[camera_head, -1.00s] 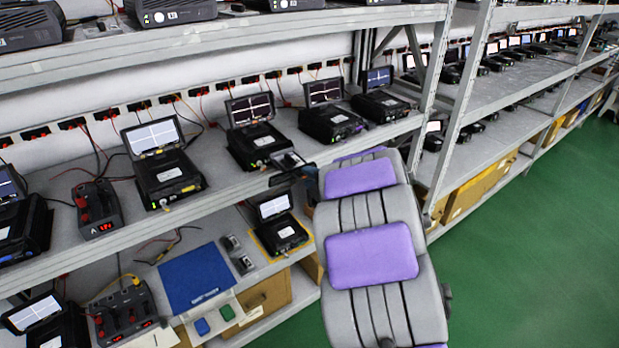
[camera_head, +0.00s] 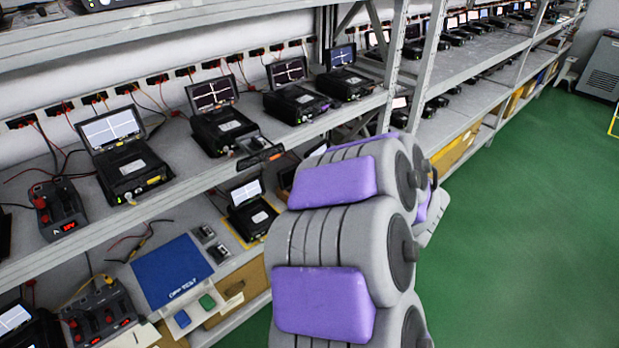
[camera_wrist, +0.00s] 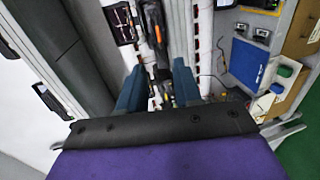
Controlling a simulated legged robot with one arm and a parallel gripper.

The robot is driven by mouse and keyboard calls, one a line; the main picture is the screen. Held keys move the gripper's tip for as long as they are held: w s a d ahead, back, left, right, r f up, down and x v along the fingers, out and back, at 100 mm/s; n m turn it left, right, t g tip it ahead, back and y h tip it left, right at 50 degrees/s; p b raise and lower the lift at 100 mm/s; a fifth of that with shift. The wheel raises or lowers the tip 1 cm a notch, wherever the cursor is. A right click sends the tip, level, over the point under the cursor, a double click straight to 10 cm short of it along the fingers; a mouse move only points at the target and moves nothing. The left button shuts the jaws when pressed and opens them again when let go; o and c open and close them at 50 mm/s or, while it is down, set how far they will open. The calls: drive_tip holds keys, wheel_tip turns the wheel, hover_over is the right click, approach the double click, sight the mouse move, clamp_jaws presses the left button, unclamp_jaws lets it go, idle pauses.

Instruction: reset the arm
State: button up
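My arm, grey with purple pads, reaches up from the bottom middle of the head view to the shelf edge. My gripper (camera_head: 262,157) is mostly hidden behind the arm; a dark end part shows near the front edge of the middle shelf (camera_head: 215,172). In the wrist view, the two blue-grey fingers of my gripper (camera_wrist: 157,90) stand apart. I see nothing held between them, only the rack equipment beyond.
Black units with raised screens (camera_head: 130,170) line the middle shelf. Below are a small unit (camera_head: 252,212), a blue mat (camera_head: 172,272) and a red-knobbed box (camera_head: 100,312). A rack post (camera_head: 424,75) stands behind the arm. Green floor (camera_head: 530,230) at right is clear.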

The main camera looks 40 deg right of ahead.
drive_tip(key=shift+s+r, duration=0.1)
drive_tip(key=shift+s, duration=0.2)
idle(0.4)
